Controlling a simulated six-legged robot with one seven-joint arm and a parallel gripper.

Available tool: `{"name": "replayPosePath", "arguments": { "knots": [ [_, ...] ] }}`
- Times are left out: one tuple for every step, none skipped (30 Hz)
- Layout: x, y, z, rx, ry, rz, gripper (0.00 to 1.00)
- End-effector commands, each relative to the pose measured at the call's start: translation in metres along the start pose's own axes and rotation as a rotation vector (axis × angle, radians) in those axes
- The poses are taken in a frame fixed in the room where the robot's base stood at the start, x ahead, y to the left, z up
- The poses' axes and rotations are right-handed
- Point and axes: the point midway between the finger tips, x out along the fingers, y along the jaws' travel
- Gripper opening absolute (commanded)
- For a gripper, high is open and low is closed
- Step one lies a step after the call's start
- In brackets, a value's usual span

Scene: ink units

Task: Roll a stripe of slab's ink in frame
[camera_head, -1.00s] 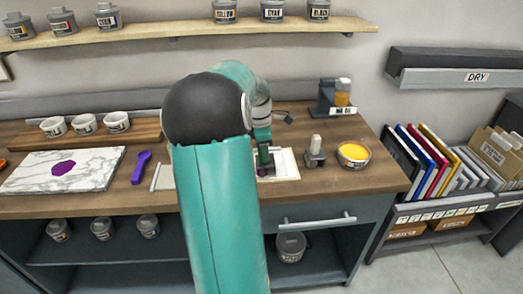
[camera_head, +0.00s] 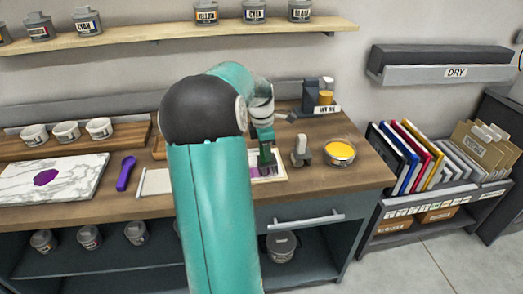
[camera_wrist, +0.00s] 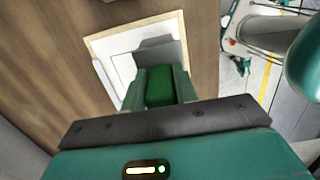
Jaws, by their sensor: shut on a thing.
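The white marbled slab (camera_head: 85,181) lies at the left of the bench with a purple ink patch (camera_head: 46,177) on it. The frame (camera_head: 283,174), pale-edged with a white inside, lies flat at the bench's middle right, partly hidden by my arm. My gripper (camera_head: 265,157) is over the frame, shut on a green-handled tool (camera_wrist: 165,86). The tool's far end looks grey in the wrist view. A purple patch (camera_head: 257,172) shows inside the frame beside the gripper. Whether the tool touches the sheet is unclear.
A purple spatula (camera_head: 125,173) lies right of the slab. A grey stamp-like tool (camera_head: 301,150) and a yellow ink tin (camera_head: 340,153) stand right of the frame. White cups (camera_head: 66,132) stand at the back left. A drying rack (camera_head: 440,75) hangs at right.

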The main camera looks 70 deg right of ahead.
Motion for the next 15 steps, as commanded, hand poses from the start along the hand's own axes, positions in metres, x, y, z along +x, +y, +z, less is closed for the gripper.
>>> {"name": "replayPosePath", "arguments": {
  "knots": [
    [0.001,0.0,0.003,0.002,0.0,-0.001,0.06],
    [0.001,0.0,0.005,0.002,0.0,0.0,0.06],
    [0.001,0.0,0.005,0.002,0.0,0.0,0.06],
    [0.001,0.0,0.006,0.001,0.0,0.0,0.06],
    [0.001,0.0,0.006,0.001,0.0,0.0,0.06],
    [0.001,0.0,0.007,0.001,0.0,0.0,0.06],
    [0.001,0.0,0.007,0.001,0.0,-0.001,0.06],
    [0.001,0.0,0.008,0.001,0.0,-0.001,0.06],
    [0.002,0.0,0.01,0.001,0.0,-0.001,0.06],
    [0.002,0.0,0.012,0.001,0.0,-0.001,0.06],
    [0.002,0.0,0.014,0.001,0.0,-0.001,0.06],
    [0.002,0.0,0.017,0.002,0.0,-0.001,0.06],
    [0.002,0.0,0.019,0.002,-0.001,-0.001,0.06],
    [0.003,0.0,0.02,0.002,-0.001,-0.001,0.06],
    [0.003,0.0,0.023,0.002,-0.001,0.0,0.06]
  ]
}}
